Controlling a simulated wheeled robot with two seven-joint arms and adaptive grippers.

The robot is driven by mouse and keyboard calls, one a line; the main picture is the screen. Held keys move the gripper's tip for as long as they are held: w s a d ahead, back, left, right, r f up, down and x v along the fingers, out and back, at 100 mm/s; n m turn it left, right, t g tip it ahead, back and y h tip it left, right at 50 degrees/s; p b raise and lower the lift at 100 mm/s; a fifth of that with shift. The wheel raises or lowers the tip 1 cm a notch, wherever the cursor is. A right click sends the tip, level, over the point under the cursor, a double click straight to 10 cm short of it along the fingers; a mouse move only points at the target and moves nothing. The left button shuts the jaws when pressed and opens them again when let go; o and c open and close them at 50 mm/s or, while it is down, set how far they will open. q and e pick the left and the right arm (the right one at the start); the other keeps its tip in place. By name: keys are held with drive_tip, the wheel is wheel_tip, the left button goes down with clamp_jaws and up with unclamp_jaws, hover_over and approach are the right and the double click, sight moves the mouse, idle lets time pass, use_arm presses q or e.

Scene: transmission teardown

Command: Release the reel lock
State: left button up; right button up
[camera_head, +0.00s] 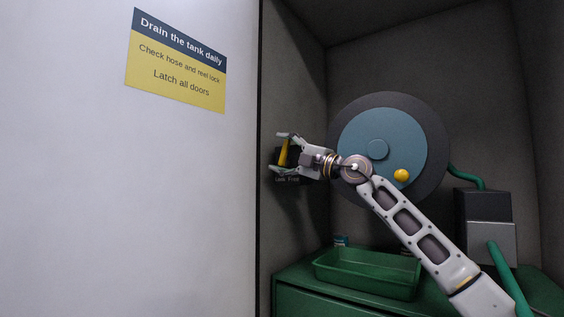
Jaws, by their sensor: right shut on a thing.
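The reel lock has a yellow lever (284,152) on a dark block marked "Lock Free" on the left inner wall of the bay. The lever stands nearly upright, leaning slightly. My right gripper (284,154) reaches in from the right, and its fingers are shut on the yellow lever. The hose reel (378,118) is a blue disc on a larger dark disc at the back wall, with a yellow knob at its lower right. My arm covers part of the reel's lower edge. My left gripper is not in view.
A green tray (366,290) sits on a green cabinet top (290,276) below the reel. A grey box (487,240) with green hoses stands at right. A white panel (120,200) with a sign (176,60) fills the left side.

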drive_tip(key=shift+s+d+y+b, duration=0.1)
drive_tip(key=shift+y+b, duration=0.2)
drive_tip(key=shift+b, duration=0.1)
drive_tip(key=shift+d+f+t+y+b, duration=0.1)
drive_tip(key=shift+t+y+b, duration=0.25)
drive_tip(key=shift+t, duration=0.15)
drive_tip(key=shift+s+b, duration=0.1)
drive_tip(key=shift+b, duration=0.2)
drive_tip(key=shift+t+y, duration=0.3)
drive_tip(key=shift+y, duration=0.15)
drive_tip(key=shift+s+d+f+t+y+b, duration=0.15)
drive_tip(key=shift+t+y+b, duration=0.15)
drive_tip(key=shift+y+b, duration=0.15)
drive_tip(key=shift+t+y+b, duration=0.3)
drive_tip(key=shift+y+b, duration=0.05)
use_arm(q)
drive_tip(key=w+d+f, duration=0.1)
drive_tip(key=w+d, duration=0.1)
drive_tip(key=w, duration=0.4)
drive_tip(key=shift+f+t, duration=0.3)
